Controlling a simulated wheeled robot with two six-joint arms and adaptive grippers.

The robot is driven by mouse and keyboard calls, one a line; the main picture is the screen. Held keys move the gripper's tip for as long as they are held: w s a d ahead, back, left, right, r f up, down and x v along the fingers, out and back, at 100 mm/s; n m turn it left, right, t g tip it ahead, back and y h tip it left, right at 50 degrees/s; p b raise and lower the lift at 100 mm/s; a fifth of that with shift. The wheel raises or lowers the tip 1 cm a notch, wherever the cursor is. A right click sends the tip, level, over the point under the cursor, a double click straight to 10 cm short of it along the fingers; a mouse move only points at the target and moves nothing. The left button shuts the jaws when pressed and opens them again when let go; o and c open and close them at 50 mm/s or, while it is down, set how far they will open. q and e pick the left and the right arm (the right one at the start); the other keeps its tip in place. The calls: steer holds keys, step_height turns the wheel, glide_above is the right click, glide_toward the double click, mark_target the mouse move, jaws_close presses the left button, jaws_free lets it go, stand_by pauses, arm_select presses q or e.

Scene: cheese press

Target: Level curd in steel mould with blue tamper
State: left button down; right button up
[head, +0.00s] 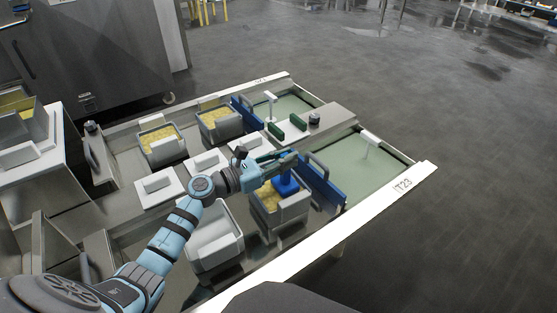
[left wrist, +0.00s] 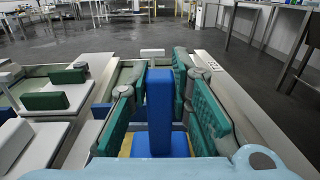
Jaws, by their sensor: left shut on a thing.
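The blue tamper (head: 287,186) stands in the steel mould (head: 268,219), its base over the yellow curd (head: 266,196). My left gripper (head: 286,162) reaches over the mould from the left and is shut on the tamper's upright handle. In the left wrist view the blue handle (left wrist: 159,105) stands upright between the green finger pads, with its wide blue base below. A strip of curd shows beside the base; the rest of the curd is hidden by tamper and gripper. My right gripper is in neither view.
An empty white mould (head: 214,245) stands left of the steel mould, under my arm. A blue panel (head: 324,187) stands just right of it. Two more curd-filled moulds (head: 161,152) (head: 220,130) and white lids (head: 158,182) lie farther back. Green trays (head: 370,178) have open room at right.

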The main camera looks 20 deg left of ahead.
arm_select(q)
steer(key=shift+v, duration=2.2)
steer(key=shift+x, duration=2.2)
steer(key=shift+b+v, duration=0.65)
steer(key=shift+v, duration=1.55)
steer(key=shift+x, duration=2.25)
